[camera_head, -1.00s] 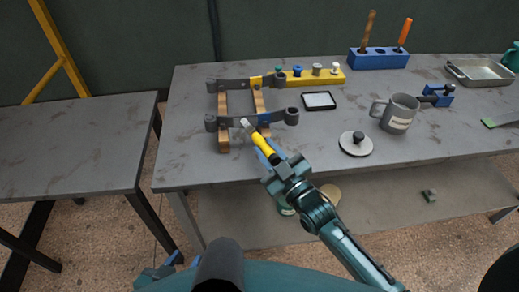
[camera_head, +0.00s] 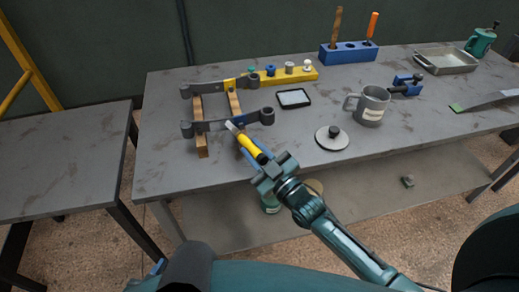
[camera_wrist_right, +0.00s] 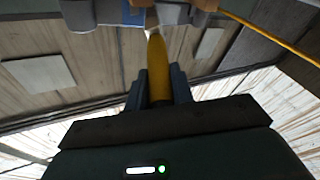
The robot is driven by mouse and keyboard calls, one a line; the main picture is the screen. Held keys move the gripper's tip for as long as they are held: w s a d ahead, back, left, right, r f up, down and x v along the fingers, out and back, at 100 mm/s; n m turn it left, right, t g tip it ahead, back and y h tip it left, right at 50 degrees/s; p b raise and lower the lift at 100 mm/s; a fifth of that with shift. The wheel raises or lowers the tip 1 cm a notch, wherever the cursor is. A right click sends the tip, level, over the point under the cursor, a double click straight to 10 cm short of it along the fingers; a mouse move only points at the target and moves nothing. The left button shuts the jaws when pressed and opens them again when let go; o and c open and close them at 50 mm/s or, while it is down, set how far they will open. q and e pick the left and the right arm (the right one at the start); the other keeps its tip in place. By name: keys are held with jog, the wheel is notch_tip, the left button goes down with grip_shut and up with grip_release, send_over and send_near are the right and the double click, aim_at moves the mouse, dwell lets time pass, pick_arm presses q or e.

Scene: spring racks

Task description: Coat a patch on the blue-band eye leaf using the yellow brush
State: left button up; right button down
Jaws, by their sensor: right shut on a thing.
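The yellow brush (camera_head: 246,144) has a pale tip and is tilted, its tip at the front leaf. My right gripper (camera_head: 262,164) is shut on its handle, in front of the table edge. The front eye leaf (camera_head: 212,126) has an eye at each end and a blue band (camera_head: 241,122), mostly behind the brush. The tip is by the band; contact cannot be told. In the right wrist view the brush (camera_wrist_right: 157,68) points at the leaf, and the blue band (camera_wrist_right: 134,14) shows left of its tip. My left gripper is not clearly in view.
A second leaf with a yellow band (camera_head: 229,83) lies behind, both on wooden blocks (camera_head: 200,140). To the right are a framed pad (camera_head: 294,98), a disc with a knob (camera_head: 332,138) and a grey mug (camera_head: 371,105). A yellow rack (camera_head: 288,76) stands behind.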

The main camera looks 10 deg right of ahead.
jog(key=shift+a, duration=2.95)
jog(key=s+p, duration=0.2)
jog(key=s, duration=0.4)
jog(key=shift+p, duration=0.35)
jog(key=shift+s, duration=0.15)
